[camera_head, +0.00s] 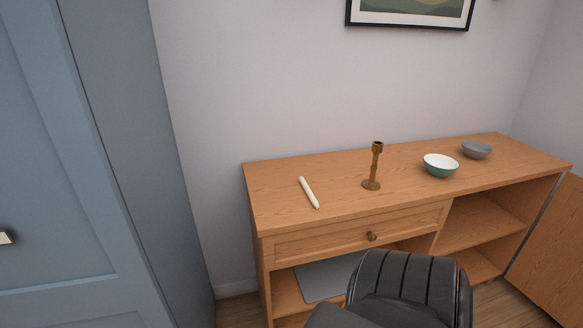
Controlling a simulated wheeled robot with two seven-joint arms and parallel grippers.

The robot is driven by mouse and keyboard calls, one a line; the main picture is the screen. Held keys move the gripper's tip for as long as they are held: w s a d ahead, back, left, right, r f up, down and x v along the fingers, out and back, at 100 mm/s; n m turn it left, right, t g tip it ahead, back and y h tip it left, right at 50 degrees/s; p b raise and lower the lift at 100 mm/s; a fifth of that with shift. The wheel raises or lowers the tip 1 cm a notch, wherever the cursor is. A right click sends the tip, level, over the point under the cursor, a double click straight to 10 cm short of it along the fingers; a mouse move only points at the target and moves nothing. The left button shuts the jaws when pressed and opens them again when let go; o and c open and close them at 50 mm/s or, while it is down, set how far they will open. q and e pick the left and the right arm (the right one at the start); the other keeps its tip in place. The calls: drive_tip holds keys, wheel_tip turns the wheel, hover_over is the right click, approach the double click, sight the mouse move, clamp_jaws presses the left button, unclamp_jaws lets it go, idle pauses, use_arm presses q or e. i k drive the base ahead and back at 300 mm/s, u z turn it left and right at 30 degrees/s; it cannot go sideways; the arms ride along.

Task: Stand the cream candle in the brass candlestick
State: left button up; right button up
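The cream candle (309,192) lies on its side on the wooden sideboard top, left of the brass candlestick. The brass candlestick (374,167) stands upright on the same top, with its cup at the upper end and no candle in it. The two are apart. Neither of my grippers shows in the head view.
A green bowl with a white inside (440,166) and a grey bowl (476,150) stand right of the candlestick on the sideboard (270,204). A dark chair (405,290) stands before it. A blue-grey cabinet (60,180) fills the left. An open door (555,240) is at right.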

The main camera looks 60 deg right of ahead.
sight(370, 184)
drive_tip(key=z, duration=0.55)
drive_tip(key=i, duration=0.95)
drive_tip(key=z, duration=0.7)
